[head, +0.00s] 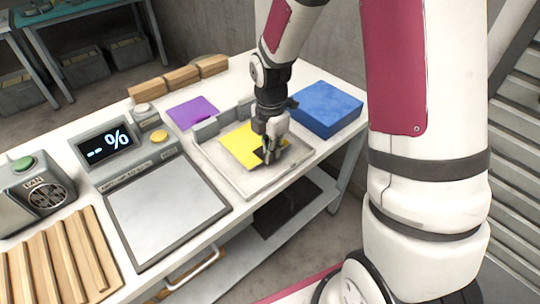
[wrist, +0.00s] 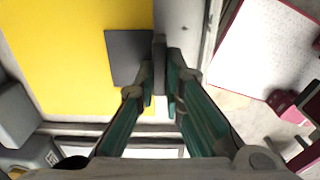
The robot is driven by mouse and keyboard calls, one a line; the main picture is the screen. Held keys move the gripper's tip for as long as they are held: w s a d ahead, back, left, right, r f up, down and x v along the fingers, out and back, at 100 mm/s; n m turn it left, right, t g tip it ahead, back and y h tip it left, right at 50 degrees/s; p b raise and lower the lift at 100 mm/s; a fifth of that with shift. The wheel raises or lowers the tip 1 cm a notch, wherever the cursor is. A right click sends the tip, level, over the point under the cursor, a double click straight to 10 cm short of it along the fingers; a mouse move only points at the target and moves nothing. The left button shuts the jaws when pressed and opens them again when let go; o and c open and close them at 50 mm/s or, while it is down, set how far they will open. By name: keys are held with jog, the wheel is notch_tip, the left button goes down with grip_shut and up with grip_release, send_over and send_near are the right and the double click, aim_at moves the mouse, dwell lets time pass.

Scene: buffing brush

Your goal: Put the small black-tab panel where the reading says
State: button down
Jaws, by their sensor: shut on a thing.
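A flat yellow panel (head: 238,143) with a dark tab at its near right edge lies in a shallow white tray (head: 247,187). The dark tab (wrist: 125,58) shows beside the yellow panel (wrist: 70,60) in the wrist view. My gripper (head: 268,154) is over that tab, and in the wrist view (wrist: 162,85) its fingers are shut on a thin dark upright part of the tab. The fingers hide some of the tab.
A purple sheet (head: 193,112) lies behind the tray, and a blue block (head: 327,105) stands to its right. A grey flat plate (head: 167,208) lies in front of the display. A ribbed wooden rack (head: 60,262), a fan box (head: 38,190) and wooden blocks (head: 181,77) occupy the table.

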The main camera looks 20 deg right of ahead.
jog(key=shift+f, duration=1.05)
jog(key=shift+f, duration=0.15)
jog(key=c, duration=1.7)
grip_release()
